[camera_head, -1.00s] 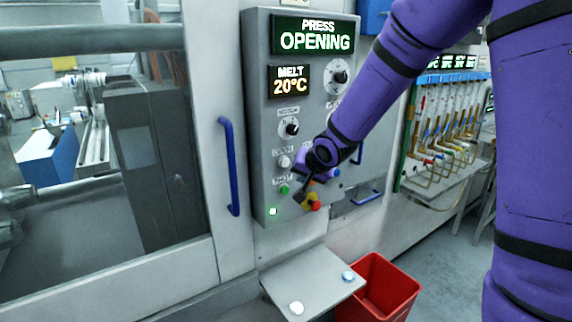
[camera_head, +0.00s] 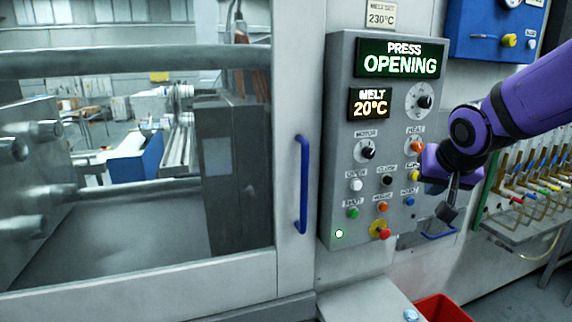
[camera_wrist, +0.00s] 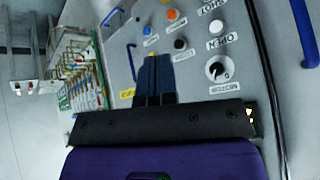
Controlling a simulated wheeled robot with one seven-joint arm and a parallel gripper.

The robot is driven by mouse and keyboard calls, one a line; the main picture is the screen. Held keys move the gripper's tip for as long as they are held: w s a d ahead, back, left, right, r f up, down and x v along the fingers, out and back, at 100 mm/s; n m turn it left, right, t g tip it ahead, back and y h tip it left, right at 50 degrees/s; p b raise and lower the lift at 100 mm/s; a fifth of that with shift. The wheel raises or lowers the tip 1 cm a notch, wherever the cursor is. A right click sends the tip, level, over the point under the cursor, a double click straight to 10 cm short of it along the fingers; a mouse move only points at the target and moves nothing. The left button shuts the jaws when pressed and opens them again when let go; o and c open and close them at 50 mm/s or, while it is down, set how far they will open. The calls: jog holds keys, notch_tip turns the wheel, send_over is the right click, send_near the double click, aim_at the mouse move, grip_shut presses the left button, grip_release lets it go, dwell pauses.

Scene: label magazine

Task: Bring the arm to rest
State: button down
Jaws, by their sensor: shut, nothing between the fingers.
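My purple arm reaches in from the right in the head view. My gripper (camera_head: 447,212) hangs at the right edge of the grey control panel (camera_head: 340,140), in front of its lower right side. In the wrist view the two dark fingers of my gripper (camera_wrist: 153,62) are together with nothing between them, over the panel face. The panel's displays read "PRESS OPENING" (camera_head: 401,59) and "MELT 20°C" (camera_head: 371,104). A green lamp (camera_head: 339,234) is lit at the panel's lower left. I cannot tell how near the fingers are to the panel surface.
A machine door with a window and blue handle (camera_head: 303,185) stands left of the panel. A rack of coloured hoses (camera_head: 530,180) is at the right. A red bin (camera_head: 443,309) and a grey shelf (camera_head: 358,303) are below. A blue box (camera_head: 490,30) hangs upper right.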

jog(key=s+d+r+n+g, duration=0.1)
jog(key=s+r+n+g, duration=0.1)
jog(key=s, duration=1.9)
jog(key=shift+s+r+n+y, duration=0.15)
jog(key=shift+r+n+y, duration=0.15)
jog(key=shift+r+n, duration=0.45)
